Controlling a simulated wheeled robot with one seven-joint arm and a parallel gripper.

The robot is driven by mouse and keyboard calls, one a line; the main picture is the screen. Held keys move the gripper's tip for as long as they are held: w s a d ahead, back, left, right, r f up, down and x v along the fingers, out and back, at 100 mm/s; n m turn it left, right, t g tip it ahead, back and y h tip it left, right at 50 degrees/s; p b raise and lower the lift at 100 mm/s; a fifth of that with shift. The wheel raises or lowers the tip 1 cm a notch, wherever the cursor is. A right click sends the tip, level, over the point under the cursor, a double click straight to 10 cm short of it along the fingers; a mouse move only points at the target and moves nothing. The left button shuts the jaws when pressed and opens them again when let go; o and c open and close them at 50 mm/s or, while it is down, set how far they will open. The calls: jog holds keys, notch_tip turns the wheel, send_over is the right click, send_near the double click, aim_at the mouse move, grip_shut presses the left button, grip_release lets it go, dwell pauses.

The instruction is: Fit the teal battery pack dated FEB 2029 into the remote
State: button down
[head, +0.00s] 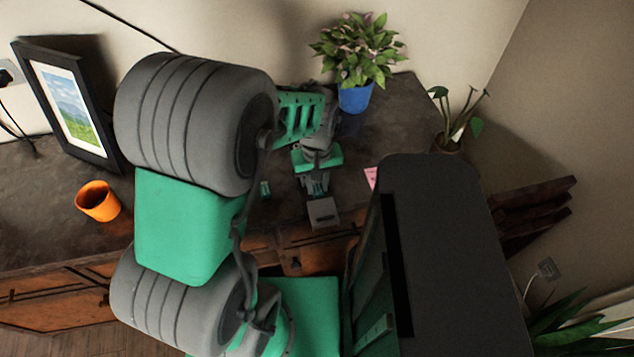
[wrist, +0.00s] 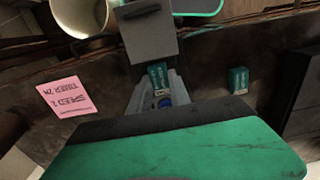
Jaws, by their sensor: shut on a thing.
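My gripper (wrist: 160,92) is shut on a small teal battery pack (wrist: 158,74) with a pale printed label. The date on it is too small to read. The far end of the pack is at the near end of a grey boxy remote (wrist: 148,38); I cannot tell whether it is inside or just touching. In the head view my gripper (head: 317,184) is over the table with the remote (head: 322,212) just in front of it. A second teal pack (wrist: 238,80) lies apart on the table, also in the head view (head: 265,188); its date is unreadable.
A pink note (wrist: 68,97) lies on the dark table. A pale round container (wrist: 84,14) is at the wrist view's top left. An orange cup (head: 98,201), a picture frame (head: 68,105) and a blue-potted plant (head: 356,97) stand around the table.

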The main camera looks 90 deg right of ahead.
aim_at(316, 187)
jog(key=shift+f+b, duration=0.3)
jog(key=shift+f, duration=0.15)
jog(key=c, duration=1.1)
grip_release()
notch_tip(316, 187, up, 8)
jog(key=shift+f, duration=0.1)
